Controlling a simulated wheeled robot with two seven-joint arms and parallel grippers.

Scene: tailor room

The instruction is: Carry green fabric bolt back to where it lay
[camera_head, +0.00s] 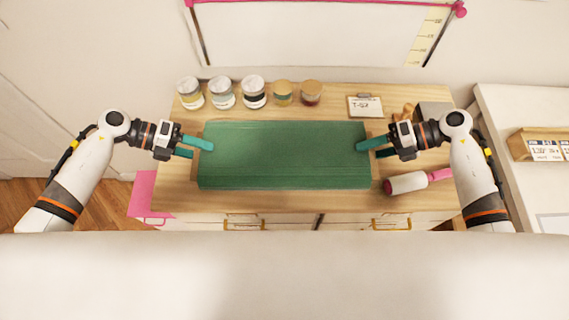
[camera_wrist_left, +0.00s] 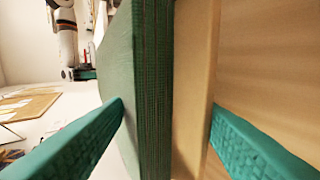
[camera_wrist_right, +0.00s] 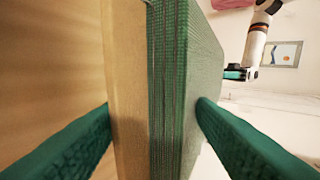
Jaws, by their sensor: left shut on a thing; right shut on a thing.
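The green fabric bolt (camera_head: 285,155) lies lengthwise, left to right, over the wooden top (camera_head: 265,202) of a drawer cabinet. My left gripper (camera_head: 196,147) is shut on its left end, and my right gripper (camera_head: 372,149) is shut on its right end. In the left wrist view the bolt's layered end (camera_wrist_left: 155,80) and a tan board (camera_wrist_left: 190,90) stand between the teal fingers. The right wrist view shows the same at the other end, with the fabric (camera_wrist_right: 168,80) and the board (camera_wrist_right: 128,80). I cannot tell whether the bolt touches the top.
Several lidded jars (camera_head: 253,92) stand along the back edge. A clipboard (camera_head: 365,106) lies at back right. A lint roller (camera_head: 407,183) with a pink handle lies at front right. A white table (camera_head: 510,105) stands further right. A pink item (camera_head: 148,195) is at the left.

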